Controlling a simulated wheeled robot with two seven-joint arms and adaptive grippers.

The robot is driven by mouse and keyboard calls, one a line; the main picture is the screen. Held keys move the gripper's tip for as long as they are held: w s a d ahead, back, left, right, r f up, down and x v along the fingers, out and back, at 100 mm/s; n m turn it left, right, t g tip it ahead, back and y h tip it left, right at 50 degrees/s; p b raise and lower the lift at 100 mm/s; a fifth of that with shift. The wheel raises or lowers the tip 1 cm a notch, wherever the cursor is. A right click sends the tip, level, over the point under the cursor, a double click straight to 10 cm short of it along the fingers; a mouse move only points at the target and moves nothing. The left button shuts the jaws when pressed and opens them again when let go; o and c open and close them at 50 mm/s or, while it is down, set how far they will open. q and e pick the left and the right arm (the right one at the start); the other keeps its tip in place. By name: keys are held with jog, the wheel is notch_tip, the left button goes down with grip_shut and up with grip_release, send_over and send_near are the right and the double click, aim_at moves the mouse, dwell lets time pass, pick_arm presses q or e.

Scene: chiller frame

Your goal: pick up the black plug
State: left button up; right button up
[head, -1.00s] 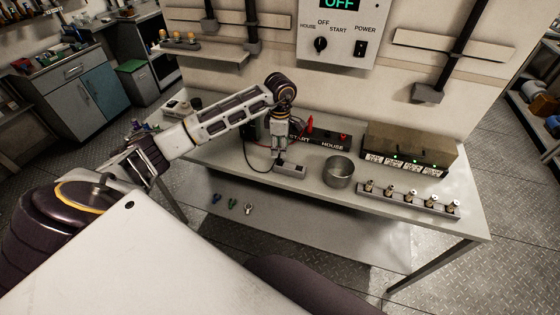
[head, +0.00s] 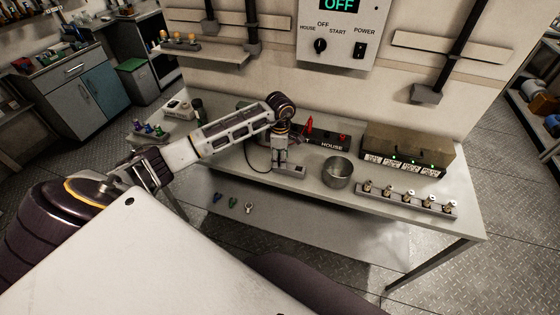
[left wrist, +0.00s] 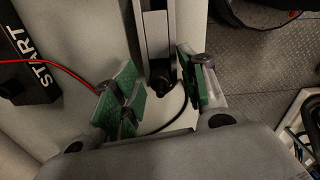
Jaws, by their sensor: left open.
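The black plug (left wrist: 161,76) shows in the left wrist view, seated at the near end of a grey block (left wrist: 153,35), with a black cable curving from it. My left gripper (left wrist: 157,88) is open, its green-padded fingers on either side of the plug. I cannot tell whether a pad touches it. In the head view my left gripper (head: 279,163) points down at the grey block on the bench, and hides the plug there. My right gripper is not in view.
A black START/HOUSE box (head: 325,141) stands behind the gripper. A metal bowl (head: 337,172) is close on the right, with a connector strip (head: 407,196) and a box with green lights (head: 408,150) beyond. A red cable (left wrist: 60,67) runs left of the fingers.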

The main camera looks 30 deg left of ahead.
pick_arm(q)
jog(key=shift+c, duration=0.2)
grip_shut()
dwell(0.3)
jog(key=shift+r, duration=0.2)
notch_tip(320, 180, up, 8)
jog(key=shift+f+b, duration=0.2)
jog(key=shift+b, duration=0.6)
jog(key=shift+r, duration=1.05)
